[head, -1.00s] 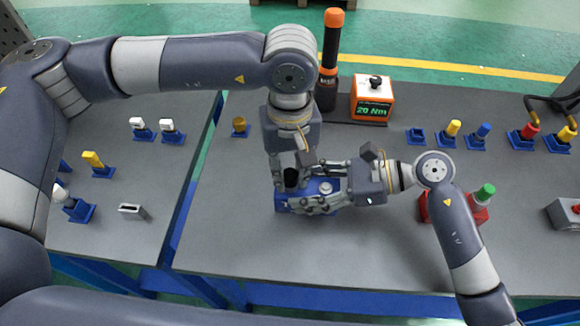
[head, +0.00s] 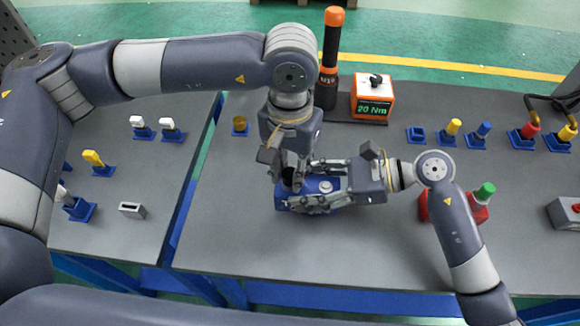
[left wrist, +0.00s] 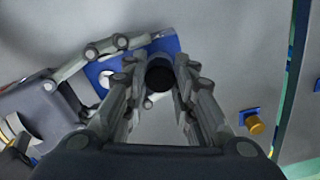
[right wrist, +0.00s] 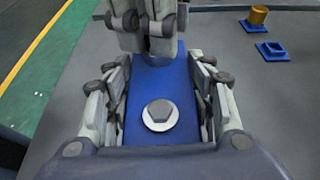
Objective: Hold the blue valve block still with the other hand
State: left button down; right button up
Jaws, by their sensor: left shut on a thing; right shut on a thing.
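The blue valve block (head: 281,203) lies on the grey table in the head view. A pale hexagonal plug (right wrist: 160,114) sits on its top face in the right wrist view. My right gripper (head: 314,190) is shut on the block, with one finger along each long side. My left gripper (head: 290,177) points down over the block's left end. It is shut on a black round part (left wrist: 159,74) that stands at that end. The left fingers also show at the top of the right wrist view (right wrist: 147,30). They hide how the black part meets the block.
A torque display (head: 372,97) reading 20 Nm and a black tool with an orange end (head: 330,60) stand behind. A red fixture with a green cap (head: 484,193) is close to my right arm. Blue holders line the back right. The table's front is clear.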

pick_arm(q)
jog(key=shift+m, duration=1.1)
jog(key=m, duration=0.5)
jog(key=c, duration=1.2)
grip_release()
jog(key=shift+c, duration=0.2)
jog(key=shift+c, duration=0.9)
